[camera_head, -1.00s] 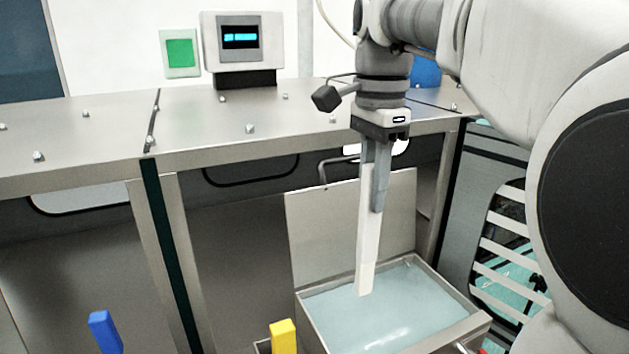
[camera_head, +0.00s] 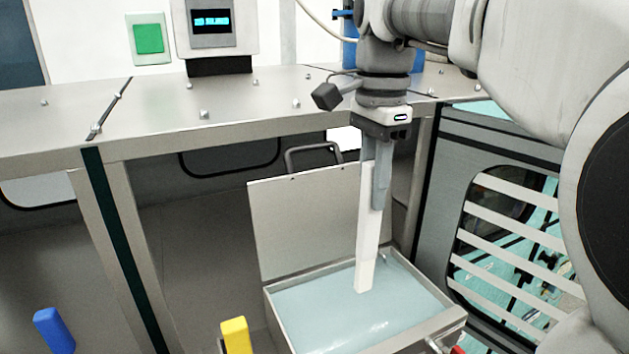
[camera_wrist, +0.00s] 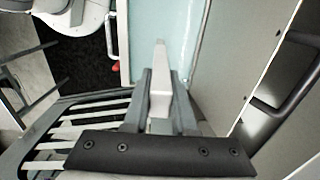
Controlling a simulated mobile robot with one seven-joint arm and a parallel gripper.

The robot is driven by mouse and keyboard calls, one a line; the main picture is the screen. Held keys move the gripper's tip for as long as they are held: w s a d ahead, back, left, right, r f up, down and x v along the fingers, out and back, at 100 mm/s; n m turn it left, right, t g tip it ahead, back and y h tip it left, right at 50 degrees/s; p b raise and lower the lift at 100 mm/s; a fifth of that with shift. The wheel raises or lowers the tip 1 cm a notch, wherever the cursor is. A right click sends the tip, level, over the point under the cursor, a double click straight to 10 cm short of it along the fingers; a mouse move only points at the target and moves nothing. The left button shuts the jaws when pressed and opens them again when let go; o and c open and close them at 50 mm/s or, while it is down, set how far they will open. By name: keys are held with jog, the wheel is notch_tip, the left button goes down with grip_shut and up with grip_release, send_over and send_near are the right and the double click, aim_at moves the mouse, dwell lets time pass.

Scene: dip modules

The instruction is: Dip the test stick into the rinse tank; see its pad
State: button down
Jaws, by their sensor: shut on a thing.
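The test stick (camera_head: 367,245) is a long white bar held pointing down from my gripper (camera_head: 377,200). My gripper is shut on its upper part. The rinse tank (camera_head: 452,323) is an open metal box with pale blue liquid (camera_head: 320,310) and a raised lid (camera_head: 305,225) behind it. The stick's lower end is over the liquid; I cannot tell for sure whether it touches the surface. The wrist view shows the stick (camera_wrist: 160,85) between the fingers, with the liquid (camera_wrist: 150,40) beyond. No coloured pad can be made out on the stick.
A yellow handle (camera_head: 236,336) stands by the tank's front left, and a blue handle (camera_head: 54,331) farther left. A metal counter (camera_head: 230,110) runs behind. A slatted panel (camera_head: 510,240) is at right.

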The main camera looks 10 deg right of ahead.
aim_at(366, 257)
jog(key=shift+f+b, duration=4.4)
jog(key=shift+f, duration=2.05)
notch_tip(366, 257, up, 15)
jog(key=p, duration=1.3)
jog(key=shift+p, duration=0.4)
jog(key=shift+f, duration=0.15)
